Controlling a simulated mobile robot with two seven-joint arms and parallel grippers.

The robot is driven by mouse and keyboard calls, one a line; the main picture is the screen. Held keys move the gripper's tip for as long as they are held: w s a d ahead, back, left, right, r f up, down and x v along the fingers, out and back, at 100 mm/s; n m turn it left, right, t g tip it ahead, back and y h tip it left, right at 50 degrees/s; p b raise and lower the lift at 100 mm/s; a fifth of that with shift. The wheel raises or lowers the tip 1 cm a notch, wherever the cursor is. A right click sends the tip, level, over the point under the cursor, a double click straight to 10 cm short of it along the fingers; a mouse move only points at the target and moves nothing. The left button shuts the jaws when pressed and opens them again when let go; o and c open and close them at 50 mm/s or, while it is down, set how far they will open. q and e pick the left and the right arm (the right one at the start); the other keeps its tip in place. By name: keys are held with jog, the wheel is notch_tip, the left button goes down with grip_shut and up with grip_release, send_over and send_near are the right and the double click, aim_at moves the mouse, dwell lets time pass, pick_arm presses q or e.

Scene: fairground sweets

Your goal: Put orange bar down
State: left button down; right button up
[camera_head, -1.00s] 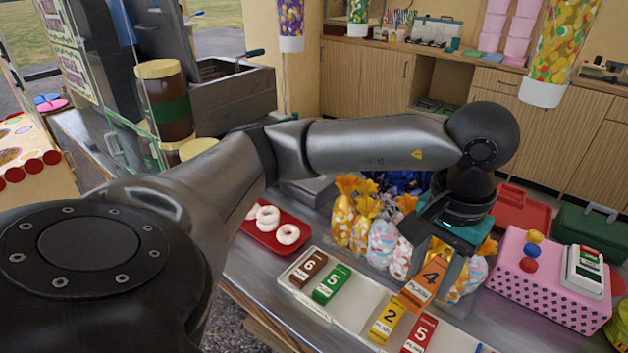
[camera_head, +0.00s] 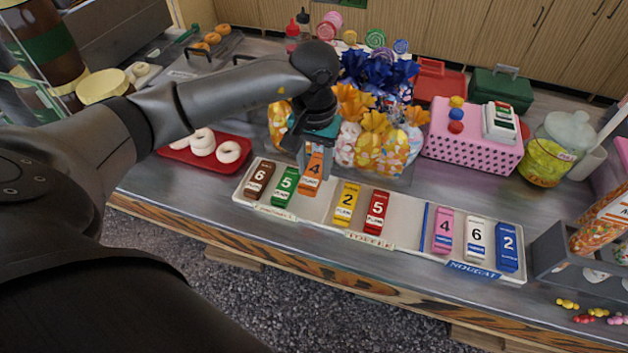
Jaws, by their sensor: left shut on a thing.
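The orange bar (camera_head: 312,177) carries a 4 and stands upright in the jaws of my left gripper (camera_head: 318,152), which is shut on it. It is over the left section of the long white tray (camera_head: 322,205), just right of the green 5 bar (camera_head: 285,187) and the brown 6 bar (camera_head: 259,179). I cannot tell whether its lower end touches the tray. The yellow 2 bar (camera_head: 346,205) and red 5 bar (camera_head: 376,212) lie in the middle section. My right gripper is not in view.
Wrapped sweet bags (camera_head: 380,150) stand close behind the tray. A red tray of white donuts (camera_head: 178,153) is at its left. Pink 4, white 6 and blue 2 bars (camera_head: 507,246) fill the right section. A pink box (camera_head: 472,148) stands behind right.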

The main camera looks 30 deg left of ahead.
aim_at(314, 183)
pick_arm(q)
notch_tip(314, 183, down, 5)
jog(key=shift+f, duration=0.1)
dwell(0.3)
jog(key=shift+b, duration=0.3)
jog(key=shift+f+b, duration=0.55)
jog(key=shift+b, duration=0.15)
jog(key=shift+c, duration=2.1)
grip_release()
jog(key=shift+r, duration=0.1)
